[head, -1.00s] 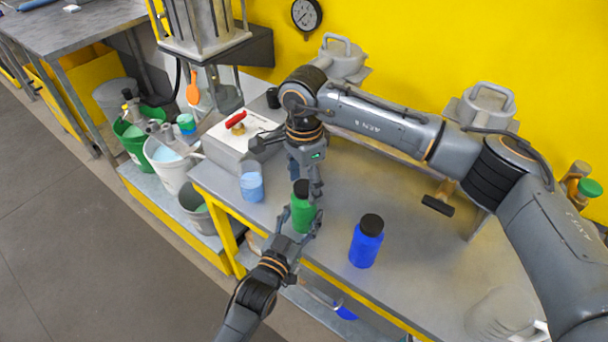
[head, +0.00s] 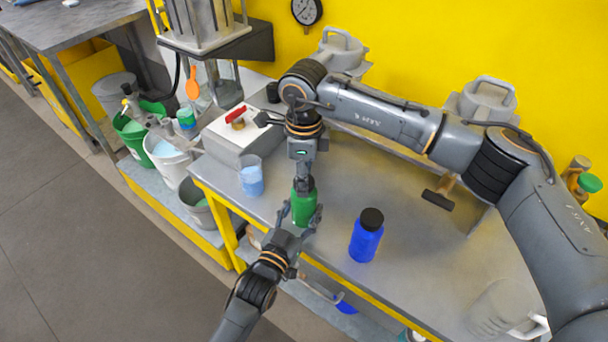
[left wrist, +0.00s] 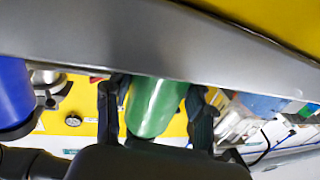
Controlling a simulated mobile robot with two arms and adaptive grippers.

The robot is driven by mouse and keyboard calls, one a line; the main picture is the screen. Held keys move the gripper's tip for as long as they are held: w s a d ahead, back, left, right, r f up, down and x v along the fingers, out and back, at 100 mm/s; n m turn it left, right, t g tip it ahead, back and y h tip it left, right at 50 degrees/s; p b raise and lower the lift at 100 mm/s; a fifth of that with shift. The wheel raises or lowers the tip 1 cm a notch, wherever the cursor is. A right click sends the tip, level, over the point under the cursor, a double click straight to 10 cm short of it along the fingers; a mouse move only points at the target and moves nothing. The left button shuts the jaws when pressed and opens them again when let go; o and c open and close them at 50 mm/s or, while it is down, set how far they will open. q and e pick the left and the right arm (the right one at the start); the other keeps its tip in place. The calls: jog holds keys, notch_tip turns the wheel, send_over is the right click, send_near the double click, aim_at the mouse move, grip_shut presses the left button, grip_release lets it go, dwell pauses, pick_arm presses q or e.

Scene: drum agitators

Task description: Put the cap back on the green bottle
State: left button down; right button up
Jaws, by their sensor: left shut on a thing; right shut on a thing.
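The green bottle (head: 304,209) stands upright at the front edge of the workbench in the head view. My left gripper (head: 302,220) is shut around its body from the front. In the left wrist view the green bottle (left wrist: 155,105) sits between the two dark fingers of my left gripper (left wrist: 157,100). My right gripper (head: 304,184) points down at the top of the bottle, shut at the dark cap, which its fingers mostly hide. I cannot tell how the cap sits on the neck.
A blue bottle (head: 367,236) with a black cap stands to the right on the workbench (head: 420,262). A beaker of blue liquid (head: 251,176) and a white box with a red handle (head: 232,132) are to the left.

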jog(key=m, duration=1)
jog(key=o, duration=1.4)
jog(key=shift+c, duration=0.2)
jog(key=shift+r, duration=0.1)
notch_tip(320, 180, up, 12)
pick_arm(q)
jog(key=shift+c, duration=2)
grip_release()
